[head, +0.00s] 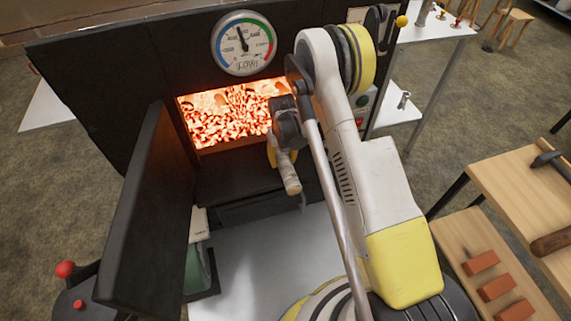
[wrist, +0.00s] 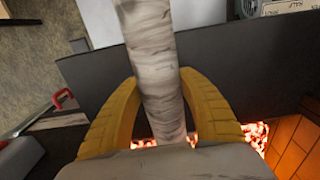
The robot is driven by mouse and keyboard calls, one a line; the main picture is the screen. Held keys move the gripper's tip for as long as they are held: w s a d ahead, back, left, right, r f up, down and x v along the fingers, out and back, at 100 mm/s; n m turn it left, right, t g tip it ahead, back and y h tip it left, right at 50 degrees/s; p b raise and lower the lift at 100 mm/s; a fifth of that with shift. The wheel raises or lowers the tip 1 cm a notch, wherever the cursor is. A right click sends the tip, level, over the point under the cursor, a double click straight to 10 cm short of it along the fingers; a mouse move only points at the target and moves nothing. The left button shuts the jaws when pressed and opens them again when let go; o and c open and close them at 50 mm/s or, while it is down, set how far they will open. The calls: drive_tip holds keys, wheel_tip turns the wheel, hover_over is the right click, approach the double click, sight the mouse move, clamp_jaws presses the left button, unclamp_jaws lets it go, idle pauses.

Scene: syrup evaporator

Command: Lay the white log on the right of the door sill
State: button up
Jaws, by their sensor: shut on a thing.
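The white log (head: 288,175) is pale with grey bark marks. My gripper (head: 273,153) is shut on it, in front of the right part of the fire opening. The log tilts down toward the camera there, above the right part of the black door sill (head: 235,178); whether it touches the sill is unclear. In the wrist view the log (wrist: 158,70) stands between the yellow fingers of my gripper (wrist: 160,88). The fire door (head: 145,210) is swung open at the left. My arm hides the sill's right end.
Glowing coals (head: 230,113) fill the opening behind the sill. A gauge (head: 243,43) is above. A green container (head: 197,268) stands beside the door. A bench with several red bricks (head: 481,263) is at the right. The pale floor plate (head: 265,250) in front is clear.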

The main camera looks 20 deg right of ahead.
drive_tip(key=w+f, duration=0.1)
drive_tip(key=w, duration=0.1)
drive_tip(key=w+f, duration=0.1)
drive_tip(key=w, duration=0.1)
drive_tip(key=shift+w+f, duration=0.15)
drive_tip(key=shift+f, duration=0.05)
drive_tip(key=shift+w+f, duration=0.45)
drive_tip(key=shift+w, duration=0.15)
drive_tip(key=o, duration=1.5)
wheel_tip(320, 180, up, 8)
drive_tip(key=shift+f, duration=0.25)
